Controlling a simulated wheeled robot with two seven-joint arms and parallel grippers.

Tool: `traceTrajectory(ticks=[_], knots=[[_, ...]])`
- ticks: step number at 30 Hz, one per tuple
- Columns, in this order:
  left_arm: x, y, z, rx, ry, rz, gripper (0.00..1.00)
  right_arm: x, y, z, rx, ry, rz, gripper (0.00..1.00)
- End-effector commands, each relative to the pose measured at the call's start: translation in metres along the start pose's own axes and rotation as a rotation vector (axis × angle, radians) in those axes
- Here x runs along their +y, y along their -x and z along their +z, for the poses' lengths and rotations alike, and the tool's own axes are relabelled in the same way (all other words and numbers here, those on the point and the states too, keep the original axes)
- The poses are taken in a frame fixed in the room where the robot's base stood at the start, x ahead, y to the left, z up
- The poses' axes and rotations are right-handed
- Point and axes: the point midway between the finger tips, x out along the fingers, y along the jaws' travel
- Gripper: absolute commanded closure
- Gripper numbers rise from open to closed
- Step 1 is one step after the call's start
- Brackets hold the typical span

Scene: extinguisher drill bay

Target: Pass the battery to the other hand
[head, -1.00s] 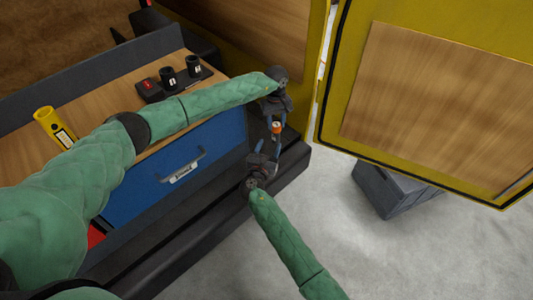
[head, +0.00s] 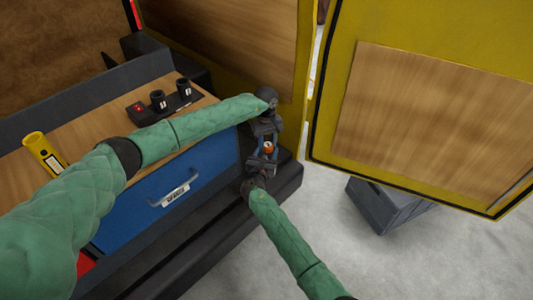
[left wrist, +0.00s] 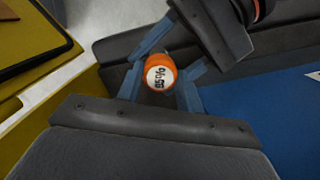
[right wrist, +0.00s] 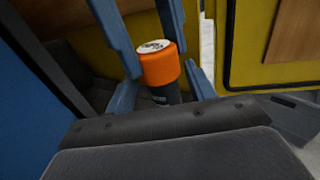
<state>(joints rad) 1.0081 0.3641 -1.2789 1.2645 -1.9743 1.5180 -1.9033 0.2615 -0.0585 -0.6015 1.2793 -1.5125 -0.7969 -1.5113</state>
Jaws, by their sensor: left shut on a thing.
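The battery (head: 268,148) is a small cylinder with an orange cap and a dark body. Its white end, marked 85%, faces the camera in the left wrist view (left wrist: 160,77). It also shows in the right wrist view (right wrist: 159,68). My left gripper (head: 266,138) is shut on the battery, above the dark ledge beside the blue drawer. My right gripper (head: 263,160) reaches in from the opposite side. Its blue fingers are apart, with the battery between them. A gap shows on the left side of the battery in the right wrist view; contact on the other side is unclear.
The blue drawer front (head: 205,165) with its handle is left of the grippers. A yellow torch (head: 42,152) and a black holder (head: 160,106) are on the wooden top. A yellow door panel (head: 325,135) stands to the right. A grey crate (head: 375,207) sits on the open floor.

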Motion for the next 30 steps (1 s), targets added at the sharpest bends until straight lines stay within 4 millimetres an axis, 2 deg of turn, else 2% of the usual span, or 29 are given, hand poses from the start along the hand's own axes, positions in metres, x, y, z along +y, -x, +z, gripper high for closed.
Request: traceTrajectory(ticks=[1, 6, 7, 8, 11, 23, 26, 30], knots=[[0.000, 0.000, 0.000, 0.000, 0.000, 0.000, 1.00, 0.000, 0.000, 0.000, 0.000, 0.000, 0.000, 0.55], [0.001, 0.000, 0.000, 0.000, -0.001, 0.001, 1.00, 0.001, 0.000, 0.000, 0.000, 0.000, 0.001, 0.89], [0.001, 0.000, 0.000, 0.000, -0.001, 0.001, 1.00, 0.001, 0.000, 0.000, 0.000, 0.000, 0.001, 0.89], [0.001, 0.000, 0.001, 0.000, -0.001, 0.001, 0.60, 0.001, 0.000, 0.001, 0.000, 0.000, 0.001, 0.89], [0.001, 0.000, 0.001, 0.000, -0.001, 0.001, 0.40, 0.001, 0.000, 0.001, 0.000, 0.000, 0.001, 0.89], [0.000, 0.006, 0.000, 0.001, 0.000, 0.001, 0.38, 0.000, 0.000, 0.001, 0.000, 0.000, 0.000, 0.89], [0.000, 0.017, -0.001, 0.001, -0.001, 0.002, 0.38, 0.000, 0.000, 0.001, 0.000, 0.000, 0.000, 0.89], [0.000, 0.042, -0.002, 0.003, 0.000, 0.002, 0.38, 0.000, 0.000, 0.000, 0.000, 0.000, 0.000, 0.89]])
